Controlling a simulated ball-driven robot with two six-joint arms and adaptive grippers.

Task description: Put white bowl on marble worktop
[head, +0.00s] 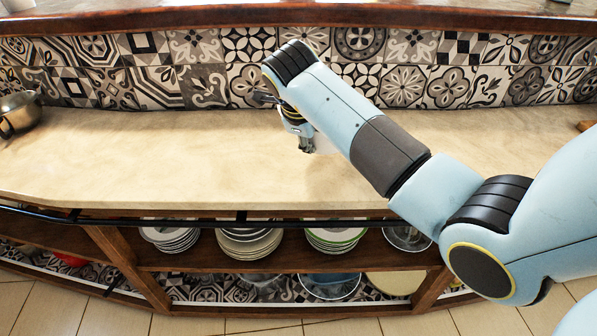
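The marble worktop (130,150) is a long cream surface across the middle of the head view. My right arm reaches in from the right, and my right gripper (307,146) points down over the middle of the worktop. A small white shape, likely the white bowl (323,144), shows right beside the fingers, mostly hidden behind my arm. I cannot tell whether the fingers grip it or whether it touches the worktop. My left gripper is not in view.
A metal pot (20,112) stands at the worktop's far left. Plate stacks (250,245) sit on the shelf below, behind a dark front rail (190,222). A patterned tile wall (200,65) and wooden ledge (150,18) rise behind. The worktop's left half is mostly clear.

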